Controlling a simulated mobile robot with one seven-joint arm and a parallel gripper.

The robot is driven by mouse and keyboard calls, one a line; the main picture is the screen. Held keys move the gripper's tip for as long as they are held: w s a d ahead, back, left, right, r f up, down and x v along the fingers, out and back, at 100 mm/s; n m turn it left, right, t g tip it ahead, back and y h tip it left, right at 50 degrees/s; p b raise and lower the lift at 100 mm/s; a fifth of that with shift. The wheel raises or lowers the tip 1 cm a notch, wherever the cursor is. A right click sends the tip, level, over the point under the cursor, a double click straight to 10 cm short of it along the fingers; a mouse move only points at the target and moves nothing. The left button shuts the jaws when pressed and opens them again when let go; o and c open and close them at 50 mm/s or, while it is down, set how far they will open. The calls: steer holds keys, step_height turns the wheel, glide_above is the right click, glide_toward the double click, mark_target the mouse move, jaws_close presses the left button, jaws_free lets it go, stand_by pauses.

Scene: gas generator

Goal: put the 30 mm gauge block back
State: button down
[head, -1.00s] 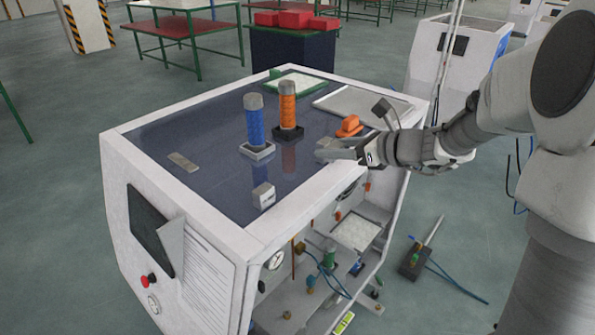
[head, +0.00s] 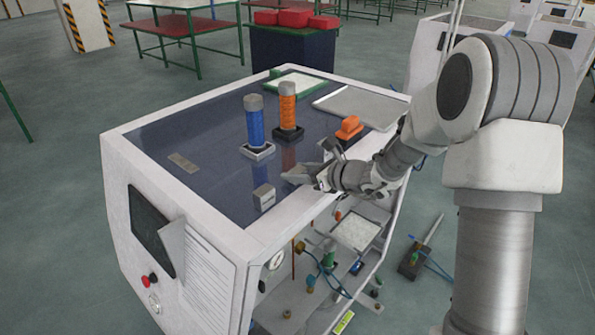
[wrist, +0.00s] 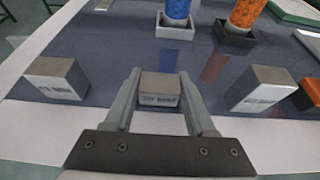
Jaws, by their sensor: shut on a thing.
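My gripper (wrist: 160,80) is shut on a small grey gauge block (wrist: 159,94), with one finger on each side of it in the wrist view. The block has dark lettering on its near face, too blurred to read. In the head view, my gripper (head: 297,176) is low over the front right part of the dark tabletop. I cannot tell whether the held block touches the surface. A similar block (wrist: 55,80) stands apart to its left, also seen in the head view (head: 264,196). Another block (wrist: 263,89) stands to its right in the wrist view.
A blue cylinder (head: 254,122) and an orange cylinder (head: 287,108) stand in square holders behind my gripper. An orange item (head: 349,129) and a grey tray (head: 362,103) are at the right. A flat grey plate (head: 183,163) lies left. Free tabletop lies between.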

steer(key=shift+f, duration=0.15)
steer(key=shift+c, duration=1.1)
jaws_free()
